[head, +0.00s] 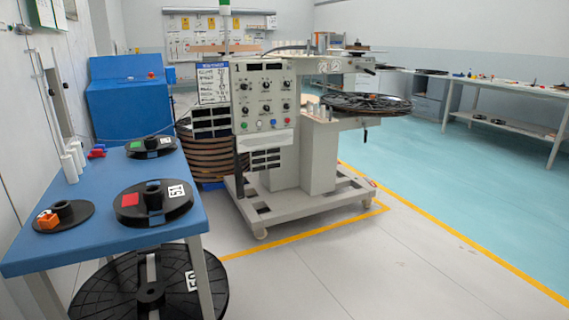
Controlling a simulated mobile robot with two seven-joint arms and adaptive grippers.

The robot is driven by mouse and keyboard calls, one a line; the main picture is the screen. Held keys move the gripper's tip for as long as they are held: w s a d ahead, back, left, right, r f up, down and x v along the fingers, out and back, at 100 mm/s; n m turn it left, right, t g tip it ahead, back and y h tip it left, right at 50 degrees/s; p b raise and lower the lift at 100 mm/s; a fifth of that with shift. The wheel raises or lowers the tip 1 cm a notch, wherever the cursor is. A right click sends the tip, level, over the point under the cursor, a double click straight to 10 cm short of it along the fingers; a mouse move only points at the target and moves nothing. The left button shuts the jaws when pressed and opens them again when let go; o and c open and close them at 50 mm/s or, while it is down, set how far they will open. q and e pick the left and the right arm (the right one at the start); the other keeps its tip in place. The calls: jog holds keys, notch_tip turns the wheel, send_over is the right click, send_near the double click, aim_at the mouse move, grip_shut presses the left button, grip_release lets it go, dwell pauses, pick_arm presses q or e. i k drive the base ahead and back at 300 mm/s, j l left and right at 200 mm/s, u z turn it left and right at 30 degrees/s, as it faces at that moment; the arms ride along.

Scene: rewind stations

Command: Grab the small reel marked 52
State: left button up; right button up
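No reel in view shows a readable 52. A small black reel (151,150) lies flat at the far end of the blue table (130,167). It has a green patch and a white label (166,141) too small to read. A larger black reel (153,210) with a red patch and a white label that seems to read 51 lies nearer on the same table. A black disc with a hub (63,217) lies at the table's left, with an orange block (47,221) on it. Neither of my grippers is in view.
A big black reel (135,300) leans or lies under the blue table. White cylinders (70,167) stand along the table's left edge. A grey rewind machine (310,150) stands right of the table, inside yellow floor lines. The floor at the front right is clear.

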aim_at(357, 45)
jog(key=i+l+z, duration=0.35)
jog(key=i, duration=0.35)
jog(key=i+z, duration=0.4)
jog(key=i, duration=2.1)
